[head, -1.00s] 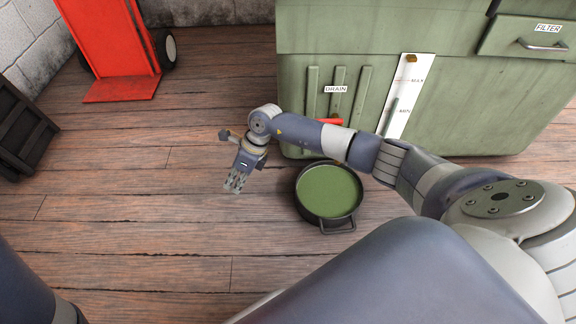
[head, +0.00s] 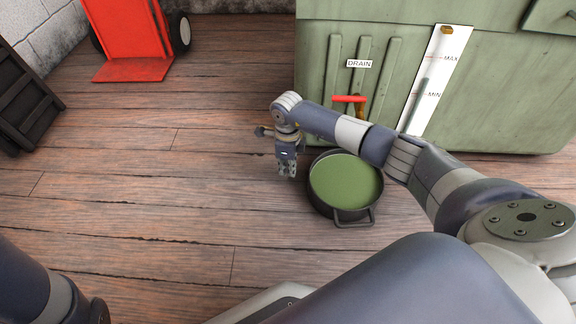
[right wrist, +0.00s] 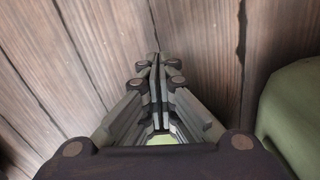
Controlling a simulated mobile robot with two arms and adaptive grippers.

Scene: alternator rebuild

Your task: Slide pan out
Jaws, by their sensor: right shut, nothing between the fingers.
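The pan (head: 320,196) is a round dark pot on the wooden floor, full of green liquid (head: 346,181), with a loop handle (head: 354,217) on its near side. It stands in front of the green cabinet, below the red-handled drain valve (head: 349,99). My right gripper (head: 286,173) is shut and empty, pointing down just left of the pan. A narrow gap seems to lie between them. In the right wrist view its fingers (right wrist: 155,70) are together over floor planks, and a green rounded shape lies at the right edge. My left gripper is not in view.
The green cabinet (head: 460,118) has a DRAIN label and a MAX/MIN level gauge (head: 433,80). A red hand truck (head: 130,40) stands at the back left. A dark slatted crate (head: 22,105) is at the left edge. The floor left of the pan is clear.

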